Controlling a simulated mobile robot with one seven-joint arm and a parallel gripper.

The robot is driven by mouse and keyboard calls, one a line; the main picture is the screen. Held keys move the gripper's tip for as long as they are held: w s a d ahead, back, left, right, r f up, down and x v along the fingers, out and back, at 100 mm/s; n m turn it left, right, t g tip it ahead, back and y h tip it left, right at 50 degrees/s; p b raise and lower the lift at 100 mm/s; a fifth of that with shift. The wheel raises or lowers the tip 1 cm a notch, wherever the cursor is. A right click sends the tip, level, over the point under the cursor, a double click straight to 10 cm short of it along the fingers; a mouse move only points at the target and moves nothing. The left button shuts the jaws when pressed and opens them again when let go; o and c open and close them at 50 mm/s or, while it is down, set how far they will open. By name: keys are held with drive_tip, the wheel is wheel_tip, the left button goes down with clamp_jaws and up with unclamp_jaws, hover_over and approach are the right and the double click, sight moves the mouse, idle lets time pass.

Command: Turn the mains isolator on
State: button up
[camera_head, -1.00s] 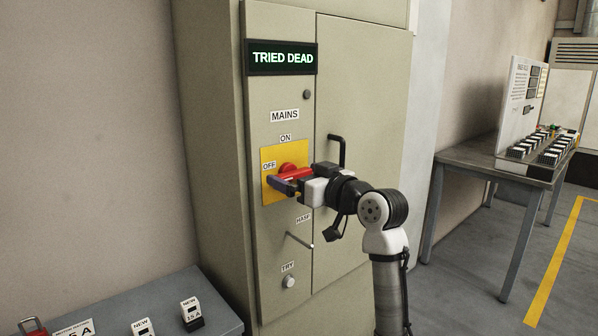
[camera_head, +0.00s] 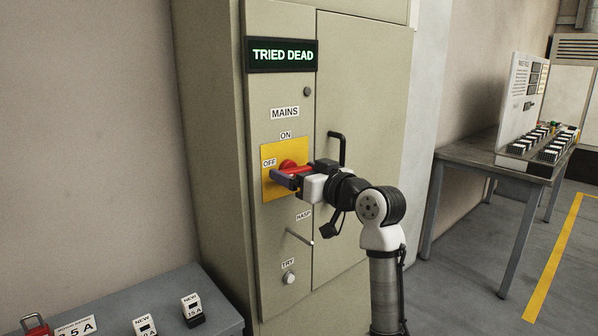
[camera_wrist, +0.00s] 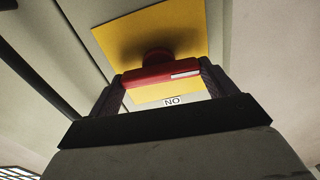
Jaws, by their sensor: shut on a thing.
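The mains isolator's red handle (camera_head: 300,170) sits on a yellow plate (camera_head: 272,192) on the cabinet front, below the MAINS and ON labels and beside the OFF label. It lies roughly level in the head view. My gripper (camera_head: 290,176) is shut on the handle. In the wrist view the red handle (camera_wrist: 160,75), with a white mark near its right end, spans between the two dark fingers of my gripper (camera_wrist: 163,84). The yellow plate (camera_wrist: 195,28) is behind it, and the ON label (camera_wrist: 172,101) shows upside down. The fingers partly hide the handle in the head view.
The cabinet display (camera_head: 282,55) reads TRIED DEAD. A black door handle (camera_head: 340,150) stands out close to my gripper. The hasp lever (camera_head: 300,238) and TRY button (camera_head: 289,278) are below. A grey bench (camera_head: 225,308) is at lower left; a table (camera_head: 485,160) is at right.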

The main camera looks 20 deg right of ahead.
drive_tip(key=m+p, duration=0.3)
drive_tip(key=m, duration=0.1)
drive_tip(key=shift+r+m, duration=0.15)
drive_tip(key=shift+m, duration=0.25)
drive_tip(key=m+p, duration=0.4)
drive_tip(key=shift+d+m, duration=0.1)
drive_tip(key=shift+m, duration=0.2)
drive_tip(key=m+p, duration=0.4)
drive_tip(key=shift+d+f+m+p, duration=0.1)
drive_tip(key=shift+f+m+p, duration=0.05)
drive_tip(key=shift+m+p, duration=0.65)
drive_tip(key=shift+f+m+p, duration=0.15)
drive_tip(key=shift+m+p, duration=0.35)
drive_tip(key=shift+m, duration=0.6)
drive_tip(key=o, duration=0.9)
drive_tip(key=shift+c, duration=0.2)
drive_tip(key=shift+f, duration=0.1)
